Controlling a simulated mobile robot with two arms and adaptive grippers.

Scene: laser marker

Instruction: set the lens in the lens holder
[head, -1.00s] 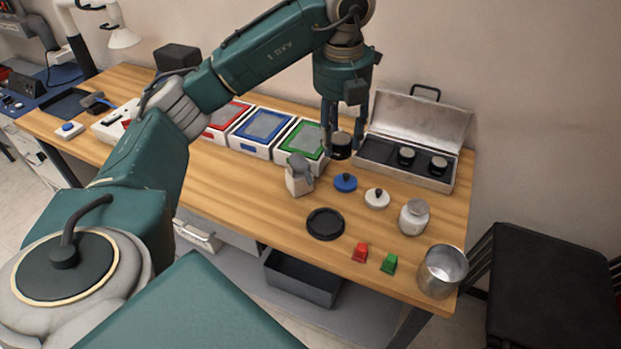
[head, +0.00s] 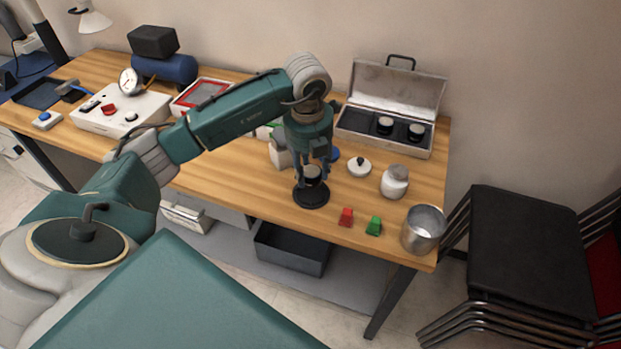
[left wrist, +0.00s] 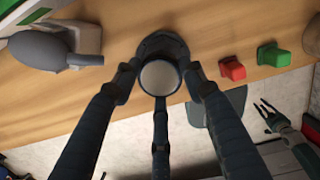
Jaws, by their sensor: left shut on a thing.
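The lens (head: 313,173) is a short black cylinder with a pale top face. My left gripper (head: 312,180) is shut on it, with fingers around its side. The lens also shows in the left wrist view (left wrist: 160,78), between the fingertips (left wrist: 160,82). The lens holder (head: 311,198) is a flat black round piece on the table. It shows partly behind the lens in the left wrist view (left wrist: 163,42). The lens is upright over the holder; I cannot tell whether they touch. My right gripper (left wrist: 266,115) is open and empty, beyond the table edge.
Red (head: 346,217) and green (head: 374,226) blocks and a metal cup (head: 424,229) stand right of the holder. A white-lidded jar (head: 394,182) and a white knob (head: 359,167) are behind. An open case (head: 350,124) holds two more black cylinders.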

